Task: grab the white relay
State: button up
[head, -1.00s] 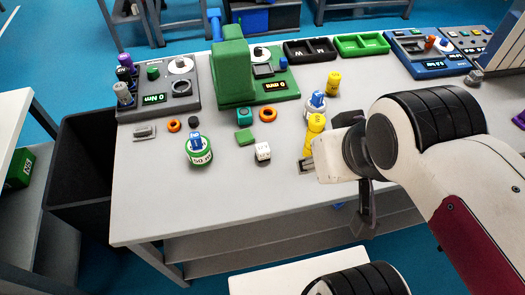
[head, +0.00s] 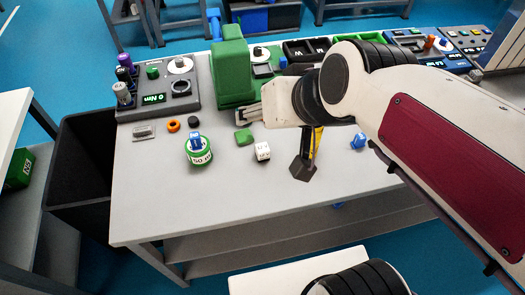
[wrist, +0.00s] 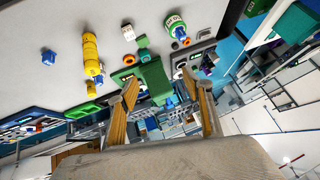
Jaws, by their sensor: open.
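The white relay (head: 262,151) is a small white block with dark marks on its faces, standing on the grey table in the head view. It also shows in the wrist view (wrist: 128,32), near the top, above and left of the fingers. My gripper (head: 249,114) is to the left end of my arm in the head view, appearing farther back than the relay, by the green machine. In the wrist view my gripper (wrist: 167,82) has its two fingers wide apart with nothing held between them. The relay is apart from both fingers.
A green square piece (head: 244,137) lies close behind the relay. A green spool with a blue top (head: 199,150) stands to its left. The green machine (head: 232,70) rises behind. Yellow cylinders (wrist: 90,50) stand nearby. The table front (head: 220,205) is clear.

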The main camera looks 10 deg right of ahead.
jog(key=w+a+r+m+t+y, duration=0.1)
jog(key=w+a, duration=0.3)
jog(key=w, duration=0.3)
jog(key=w+a+m+t, duration=0.1)
jog(key=w+a+m, duration=0.1)
jog(key=w+a, duration=0.35)
jog(key=w+f+m+t, duration=0.2)
jog(key=w, duration=0.6)
jog(key=m+g+h, duration=0.6)
jog(key=m+h, duration=0.2)
jog(key=h, duration=0.8)
send_near(262, 152)
jog(key=w, duration=0.1)
jog(key=w+d+f, duration=0.1)
jog(key=w+d, duration=0.1)
jog(key=shift+w+f, duration=0.2)
jog(key=shift+w, duration=0.15)
jog(key=shift+s+d+f+h, duration=0.15)
jog(key=shift+s+h, duration=0.15)
jog(key=shift+s, duration=0.3)
